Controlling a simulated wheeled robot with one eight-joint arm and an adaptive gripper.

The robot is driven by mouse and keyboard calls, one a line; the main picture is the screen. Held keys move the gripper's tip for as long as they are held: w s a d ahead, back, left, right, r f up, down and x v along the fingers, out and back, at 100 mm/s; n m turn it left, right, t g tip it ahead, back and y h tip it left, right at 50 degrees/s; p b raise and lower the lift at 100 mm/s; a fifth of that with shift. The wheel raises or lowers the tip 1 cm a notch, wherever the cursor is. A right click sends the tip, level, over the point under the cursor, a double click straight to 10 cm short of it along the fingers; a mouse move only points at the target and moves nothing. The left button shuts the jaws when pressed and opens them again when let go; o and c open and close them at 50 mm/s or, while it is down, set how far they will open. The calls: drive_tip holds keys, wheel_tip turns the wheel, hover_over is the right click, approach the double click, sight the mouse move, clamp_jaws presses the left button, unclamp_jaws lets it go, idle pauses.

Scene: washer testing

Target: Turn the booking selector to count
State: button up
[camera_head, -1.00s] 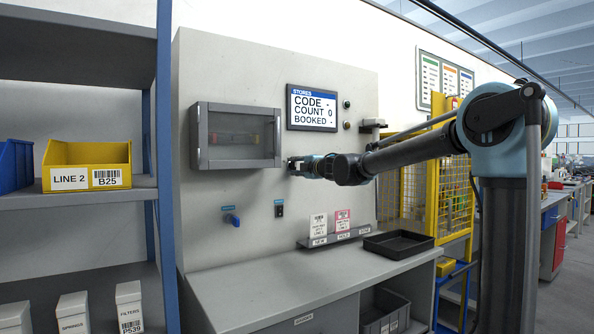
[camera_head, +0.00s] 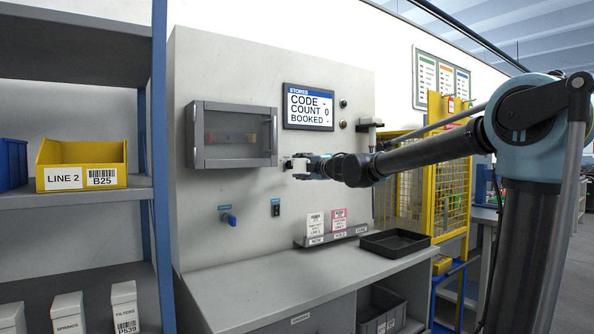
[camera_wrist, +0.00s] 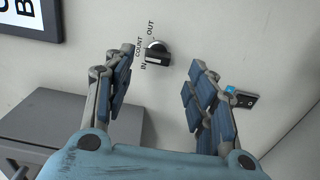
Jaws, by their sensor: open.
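The booking selector (camera_wrist: 157,51) is a dark round knob with a raised grip on a pale wall panel. The labels IN, COUNT and OUT are printed around it in the wrist view. I cannot tell for sure which label it points to. My gripper (camera_wrist: 159,64) is open, its two blue-padded fingers spread to either side of the knob, with clear gaps and no visible contact. In the head view my gripper (camera_head: 294,165) is at the panel, right of the wall cabinet, and mostly hides the selector. The screen (camera_head: 308,107) reads CODE -, COUNT 0, BOOKED -.
The glass-fronted cabinet (camera_head: 233,163) juts out just left of my gripper. Below are a blue knob (camera_head: 229,219) and a dark switch (camera_head: 275,208). A card holder (camera_head: 336,238) and black tray (camera_head: 395,243) stand on the bench (camera_head: 225,283). A yellow bin (camera_head: 82,165) sits on the left shelf.

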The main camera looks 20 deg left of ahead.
drive_tip(key=v, duration=0.6)
drive_tip(key=shift+d, duration=0.1)
idle(0.3)
drive_tip(key=w+d+f+m+t+h, duration=0.1)
drive_tip(key=d+f+m+t+h, duration=0.25)
drive_tip(key=d, duration=0.65)
drive_tip(key=w+d+m+t+h, duration=0.2)
drive_tip(key=d+m+h, duration=0.3)
drive_tip(key=d, duration=0.5)
drive_tip(key=s+d+f+m+g+h, duration=0.1)
drive_tip(key=s+d+f+m+h, duration=0.2)
drive_tip(key=d+f+m, duration=0.4)
drive_tip(key=s+d+f+m+g+h, duration=0.2)
drive_tip(key=d+f+m+h, duration=0.15)
drive_tip(key=d, duration=0.55)
drive_tip(key=s+d+f+m+g+h, duration=0.2)
drive_tip(key=s+d+f+m+g, duration=0.15)
drive_tip(key=s+d+f, duration=0.5)
drive_tip(key=s+a+f+m+g+y, duration=0.1)
drive_tip(key=s+f+m+g+y, duration=0.2)
drive_tip(key=s+f, duration=1.9)
drive_tip(key=s+m+g, duration=0.1)
drive_tip(key=m+g, duration=0.1)
drive_tip(key=g, duration=0.3)
drive_tip(key=shift+s+a+f, duration=0.25)
drive_tip(key=shift+s, duration=0.1)
